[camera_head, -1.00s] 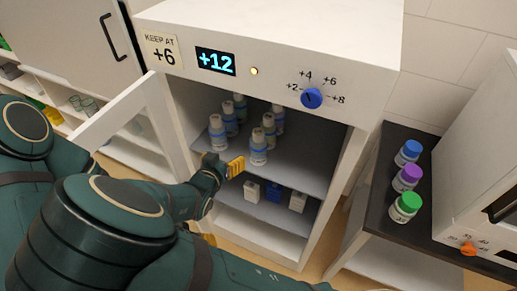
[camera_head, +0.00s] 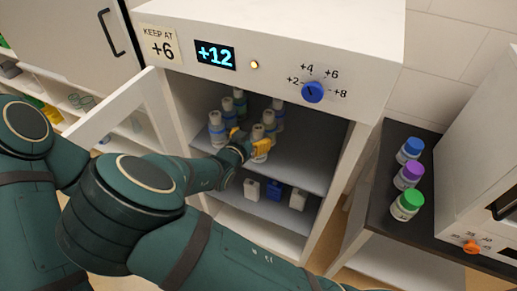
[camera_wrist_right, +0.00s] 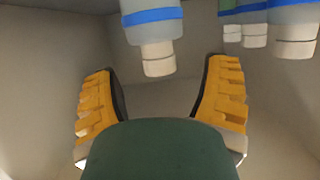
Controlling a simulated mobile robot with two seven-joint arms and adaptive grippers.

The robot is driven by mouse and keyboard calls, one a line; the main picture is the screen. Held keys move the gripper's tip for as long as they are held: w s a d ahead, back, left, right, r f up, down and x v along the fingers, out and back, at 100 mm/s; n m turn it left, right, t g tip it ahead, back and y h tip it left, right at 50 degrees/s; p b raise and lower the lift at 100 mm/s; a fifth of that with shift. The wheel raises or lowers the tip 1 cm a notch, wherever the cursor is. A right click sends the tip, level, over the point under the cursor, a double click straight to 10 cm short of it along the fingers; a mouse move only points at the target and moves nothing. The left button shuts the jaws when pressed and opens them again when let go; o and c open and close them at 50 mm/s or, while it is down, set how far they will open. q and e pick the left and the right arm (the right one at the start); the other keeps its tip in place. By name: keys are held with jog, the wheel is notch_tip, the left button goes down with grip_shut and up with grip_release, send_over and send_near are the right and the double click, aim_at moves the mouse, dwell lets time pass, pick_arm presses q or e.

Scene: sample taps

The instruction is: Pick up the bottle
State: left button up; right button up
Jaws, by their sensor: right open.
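The front right bottle (camera_head: 257,131) is partly hidden by my right gripper (camera_head: 249,141). My right gripper is open, with its yellow fingers at the front of this bottle. In the right wrist view the fingers (camera_wrist_right: 161,90) are spread wide, and a bottle (camera_wrist_right: 152,28) shows upside down, centred ahead of the gap. Nothing is held. Which bottle is meant cannot be told. My left gripper is out of view.
The cabinet door (camera_head: 112,108) stands open at the left. More bottles (camera_head: 216,130) stand close by on the shelf. Small containers (camera_head: 274,191) are on the level below. A dark side table (camera_head: 385,215) at the right holds bottles with coloured caps.

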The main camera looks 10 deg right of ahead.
aim_at(256, 134)
jog(key=x, duration=0.4)
jog(key=shift+w+d+b, duration=0.2)
jog(key=shift+d+b, duration=0.05)
jog(key=shift+b, duration=0.15)
grip_shut()
